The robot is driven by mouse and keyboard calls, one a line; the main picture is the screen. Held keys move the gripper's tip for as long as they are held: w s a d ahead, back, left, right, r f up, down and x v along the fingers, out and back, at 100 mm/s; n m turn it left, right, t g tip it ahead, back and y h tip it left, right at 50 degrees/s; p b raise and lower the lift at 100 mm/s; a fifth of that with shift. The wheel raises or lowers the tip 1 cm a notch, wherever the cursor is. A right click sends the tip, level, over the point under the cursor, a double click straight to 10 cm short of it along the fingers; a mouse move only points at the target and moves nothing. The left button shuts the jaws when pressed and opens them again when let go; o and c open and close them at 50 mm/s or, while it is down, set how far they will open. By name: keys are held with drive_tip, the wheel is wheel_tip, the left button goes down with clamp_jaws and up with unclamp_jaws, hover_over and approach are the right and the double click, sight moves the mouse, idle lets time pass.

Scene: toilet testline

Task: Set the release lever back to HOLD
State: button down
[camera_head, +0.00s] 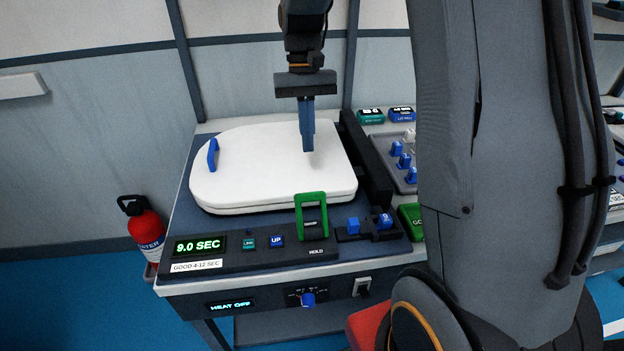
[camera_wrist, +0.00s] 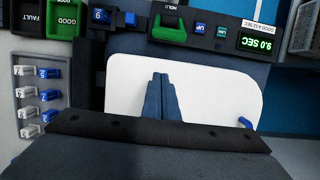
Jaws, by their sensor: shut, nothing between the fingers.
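The release lever is a green open frame (camera_head: 312,199) on the front panel (camera_head: 265,261), just behind a HOLD label (camera_head: 315,252). It looks raised from the panel, its top edge near the white lid's front edge; I cannot tell its exact set position. The lever also shows at the top of the wrist view (camera_wrist: 166,30). My gripper (camera_head: 307,150) points down above the white lid (camera_head: 250,165), fingers shut and empty, behind the lever and apart from it. In the wrist view my gripper's fingertips (camera_wrist: 161,75) show over the lid (camera_wrist: 215,90).
The display (camera_head: 199,246) reads 9.0 SEC, above a GOOD 4-12 SEC label. A dark rail (camera_head: 365,160) runs along the lid's right side. A red extinguisher (camera_head: 146,230) stands left. My arm hides the right side.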

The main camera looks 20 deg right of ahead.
sight(310, 189)
drive_tip(key=shift+f, duration=0.1)
drive_tip(key=p+x, duration=0.2)
drive_tip(key=x, duration=0.7)
drive_tip(key=shift+s+f+p, duration=0.15)
drive_tip(key=shift+f+p, duration=0.2)
drive_tip(key=s+r+p, duration=0.2)
drive_tip(key=s, duration=0.1)
drive_tip(key=shift+s+a, duration=0.1)
drive_tip(key=shift+a, duration=0.25)
drive_tip(key=shift+r, duration=0.1)
